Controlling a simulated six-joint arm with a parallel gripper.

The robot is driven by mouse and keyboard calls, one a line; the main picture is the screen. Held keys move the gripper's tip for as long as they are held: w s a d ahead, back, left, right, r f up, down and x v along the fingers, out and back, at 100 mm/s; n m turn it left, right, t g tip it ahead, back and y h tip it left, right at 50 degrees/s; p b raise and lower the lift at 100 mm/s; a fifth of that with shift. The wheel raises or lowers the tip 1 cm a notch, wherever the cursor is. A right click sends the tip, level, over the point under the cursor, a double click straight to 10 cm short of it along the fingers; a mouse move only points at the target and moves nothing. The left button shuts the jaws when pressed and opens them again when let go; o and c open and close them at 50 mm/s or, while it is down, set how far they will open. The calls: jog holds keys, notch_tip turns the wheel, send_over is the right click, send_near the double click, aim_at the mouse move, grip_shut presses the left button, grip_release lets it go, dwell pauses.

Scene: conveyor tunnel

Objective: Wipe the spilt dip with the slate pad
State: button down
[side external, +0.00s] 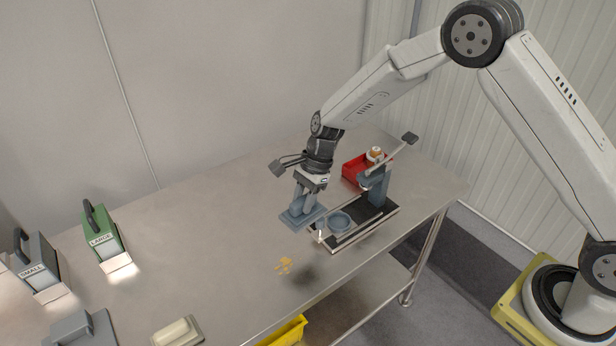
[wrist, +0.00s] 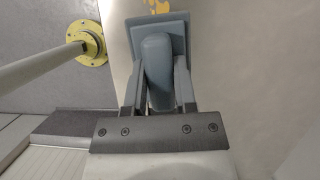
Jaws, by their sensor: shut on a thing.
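The slate pad (side external: 299,216) is a blue-grey flat block with a raised handle. My gripper (side external: 304,194) is shut on that handle and holds the pad above the table. In the wrist view the pad (wrist: 178,28) sits between the fingers of my gripper (wrist: 158,85), its flat base facing away from the camera. The spilt dip (side external: 284,265) is a small patch of yellow-orange blobs on the steel table, below the pad in the side view and apart from it. Part of the dip (wrist: 157,5) shows at the top edge of the wrist view, beyond the pad.
A black-and-white press fixture (side external: 345,238) with a lever and round blue-grey dish (side external: 340,222) stands right of the pad. A red bin (side external: 353,168) is behind it. Green LARGE (side external: 102,240) and grey SMALL (side external: 40,265) tunnels stand left. The table (side external: 200,225) is clear between.

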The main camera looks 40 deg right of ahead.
aim_at(291, 226)
jog(key=n, duration=0.2)
jog(key=a+n+g, duration=0.1)
jog(key=a+f+n+g, duration=0.1)
jog(key=n, duration=0.1)
jog(key=shift+s+a+f+n+h, duration=0.1)
jog(key=shift+s+n+h, duration=0.2)
jog(key=shift+h, duration=0.1)
jog(key=n, duration=0.1)
jog(key=a+n+g+h, duration=0.1)
jog(key=n, duration=0.1)
jog(key=shift+s+a+f+n, duration=0.1)
jog(key=shift+s+f+n, duration=0.05)
jog(key=shift+f+n, duration=0.2)
jog(key=n, duration=0.2)
jog(key=a+n+h, duration=0.1)
jog(key=shift+s+f+g, duration=0.15)
jog(key=shift+f+g, duration=0.15)
jog(key=shift+g, duration=0.1)
jog(key=a+f+n+t+h, duration=0.2)
jog(key=a+n+t+h, duration=0.2)
jog(key=n, duration=1.8)
jog(key=shift+w+a+n+h, duration=0.25)
jog(key=shift+a+n+h, duration=0.1)
jog(key=shift+a+h, duration=0.8)
jog(key=shift+f, duration=0.15)
